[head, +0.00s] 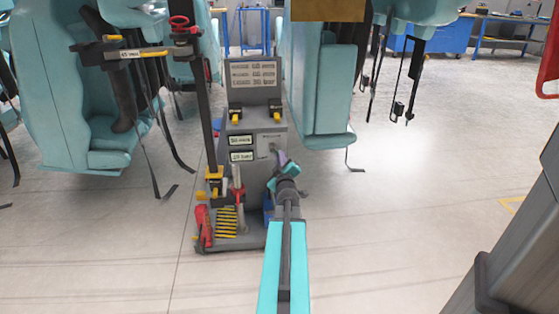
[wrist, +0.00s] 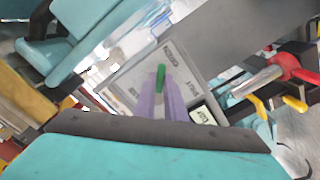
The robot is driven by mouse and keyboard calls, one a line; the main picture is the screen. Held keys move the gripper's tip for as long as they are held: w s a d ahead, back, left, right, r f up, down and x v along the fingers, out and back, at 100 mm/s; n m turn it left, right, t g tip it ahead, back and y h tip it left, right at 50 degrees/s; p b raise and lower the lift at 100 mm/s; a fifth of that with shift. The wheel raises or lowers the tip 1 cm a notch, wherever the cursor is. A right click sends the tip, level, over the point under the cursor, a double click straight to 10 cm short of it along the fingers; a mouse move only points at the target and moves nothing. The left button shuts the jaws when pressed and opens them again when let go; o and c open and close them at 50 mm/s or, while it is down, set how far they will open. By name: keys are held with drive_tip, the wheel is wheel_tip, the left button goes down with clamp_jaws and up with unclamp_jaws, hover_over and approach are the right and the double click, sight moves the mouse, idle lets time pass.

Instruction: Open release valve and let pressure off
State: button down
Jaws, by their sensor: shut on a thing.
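A small green valve handle (wrist: 160,76) shows in the wrist view between the purple fingertips of my gripper (wrist: 161,86). My gripper is shut on it. Behind it is a light grey plate (wrist: 139,72) with printed lettering too blurred to read surely. In the head view my gripper (head: 281,158) is at the right side of the front of a grey wheeled machine (head: 253,94), at the pale plate (head: 267,146). The green handle is hidden there by the gripper.
Teal seats hang left (head: 75,90) and right (head: 325,80) of the machine, with dangling straps. A black upright post (head: 208,110) with red and yellow fittings stands on the machine's left. Open floor (head: 420,190) lies to the right.

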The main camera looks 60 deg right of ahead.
drive_tip(key=c, duration=1.8)
unclamp_jaws()
drive_tip(key=p+v, duration=0.2)
drive_tip(key=v, duration=0.4)
drive_tip(key=shift+r+p, duration=0.15)
drive_tip(key=shift+p, duration=0.15)
drive_tip(key=p, duration=0.1)
drive_tip(key=a+p, duration=0.1)
drive_tip(key=p, duration=0.1)
drive_tip(key=shift+s, duration=0.25)
drive_tip(key=shift+p+v, duration=3.3)
drive_tip(key=shift+p, duration=2.45)
